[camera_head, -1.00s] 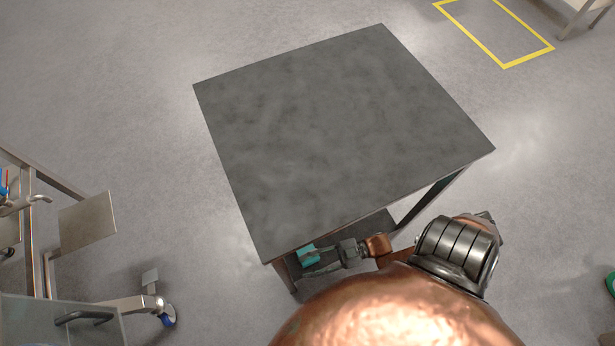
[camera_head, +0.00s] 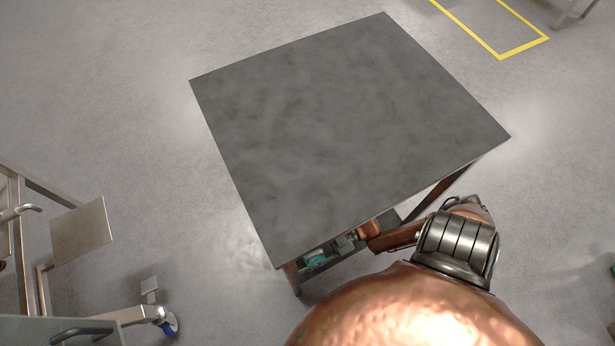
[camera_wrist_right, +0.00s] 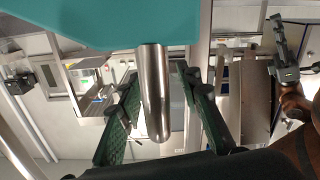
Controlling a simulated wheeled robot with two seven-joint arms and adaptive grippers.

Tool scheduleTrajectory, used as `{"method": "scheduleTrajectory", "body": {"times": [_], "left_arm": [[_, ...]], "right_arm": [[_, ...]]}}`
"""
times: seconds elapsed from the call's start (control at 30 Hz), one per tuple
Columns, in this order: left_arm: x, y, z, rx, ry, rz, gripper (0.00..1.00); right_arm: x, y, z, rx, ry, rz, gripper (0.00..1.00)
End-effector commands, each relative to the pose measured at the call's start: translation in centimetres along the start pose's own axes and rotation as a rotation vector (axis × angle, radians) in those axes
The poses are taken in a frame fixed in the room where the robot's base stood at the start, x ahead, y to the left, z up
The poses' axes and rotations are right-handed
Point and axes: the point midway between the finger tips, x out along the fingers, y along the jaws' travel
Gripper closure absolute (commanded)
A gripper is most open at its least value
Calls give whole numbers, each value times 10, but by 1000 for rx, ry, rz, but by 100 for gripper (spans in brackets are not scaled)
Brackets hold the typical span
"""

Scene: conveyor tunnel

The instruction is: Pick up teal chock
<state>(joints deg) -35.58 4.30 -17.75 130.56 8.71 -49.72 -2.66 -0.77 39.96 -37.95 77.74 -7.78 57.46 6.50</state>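The teal chock (camera_head: 316,259) lies on the lower shelf of the dark table, under its near edge. The table top hides part of it. In the right wrist view the chock (camera_wrist_right: 110,22) fills the upper left, with a round metal peg (camera_wrist_right: 153,95) projecting from its area. My right gripper (camera_wrist_right: 150,110) is open, with one green-padded finger on each side of the peg. Gaps show between the fingers and the peg. In the head view the right gripper (camera_head: 344,243) is beside the chock, partly under the table top. My left gripper (camera_wrist_right: 288,50) appears open at the right of the wrist view.
The table top (camera_head: 345,130) is bare and overhangs the shelf and my right gripper. A table leg (camera_head: 292,278) stands just left of the chock. A metal cart (camera_head: 80,232) with a caster stands at the left. Floor between cart and table is clear.

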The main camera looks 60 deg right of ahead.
Motion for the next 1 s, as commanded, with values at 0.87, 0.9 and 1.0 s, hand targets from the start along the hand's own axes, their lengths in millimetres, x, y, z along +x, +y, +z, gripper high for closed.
{"method": "scheduleTrajectory", "body": {"times": [0.87, 0.9, 1.0], "left_arm": [[4, 1, -2, -2, 18, 4, 100], [4, 1, -2, -2, 18, 4, 100], [4, 1, -2, -2, 18, 4, 100]], "right_arm": [[8, 1, -1, -1, 0, 0, 100], [8, 1, -1, -1, 0, 1, 100], [8, 1, -1, -1, 0, 1, 100]]}}
